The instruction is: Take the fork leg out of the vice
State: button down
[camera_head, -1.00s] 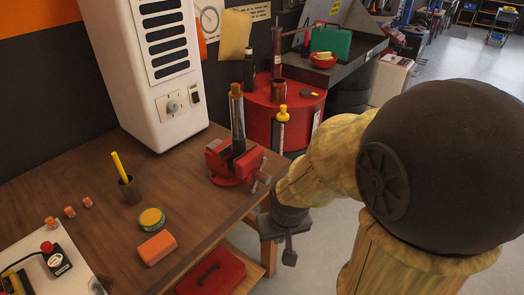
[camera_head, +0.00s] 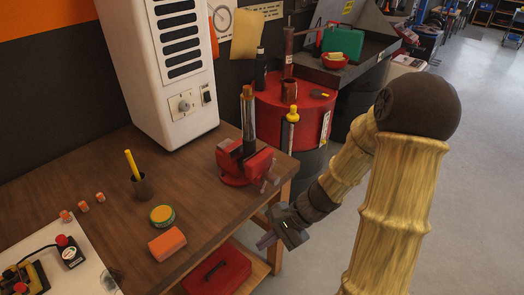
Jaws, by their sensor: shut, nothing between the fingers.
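The fork leg (camera_head: 248,118) stands upright in the jaws of the red vice (camera_head: 233,168), with a brownish upper end and a shiny lower part. The vice sits at the right end of the wooden workbench (camera_head: 190,208). My gripper (camera_head: 266,241) is shut and empty. It points down and left beside the bench's right edge, below and to the right of the vice, apart from both vice and fork leg. The lower end of the fork leg is hidden by the vice.
A red drum (camera_head: 310,112) stands behind the vice, with a yellow-topped tool (camera_head: 292,115) before it. A white cabinet (camera_head: 165,75) stands at the back of the bench. An orange block (camera_head: 167,243), a round tin (camera_head: 162,215) and a cup (camera_head: 141,186) lie left. Floor at right is clear.

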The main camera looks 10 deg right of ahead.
aim_at(254, 149)
jog(key=w+d+r+m+t+y, duration=0.1)
jog(key=w+d+r+m+t, duration=0.2)
jog(key=w+d+m+t, duration=0.3)
jog(key=w+d+r+m+t+y+p, duration=0.1)
jog(key=w+d+r+m+t, duration=0.3)
jog(key=w+d+m+t, duration=0.3)
jog(key=w+m+t, duration=0.1)
jog(key=m, duration=0.2)
jog(key=shift+w+r, duration=0.3)
jog(key=shift+w, duration=0.05)
jog(key=shift+a+p, duration=0.1)
jog(key=shift+p, duration=0.2)
jog(key=p+x, duration=0.1)
jog(key=x, duration=0.3)
jog(key=p+x, duration=0.1)
jog(key=x, duration=0.3)
jog(key=p+x, duration=0.1)
jog(key=x, duration=0.3)
jog(key=shift+w+a+r+p, duration=0.2)
jog(key=shift+w+r+p, duration=0.1)
jog(key=shift+p, duration=0.1)
jog(key=shift+w+a+f, duration=0.15)
jog(key=shift+w+a, duration=0.2)
jog(key=shift+w, duration=0.15)
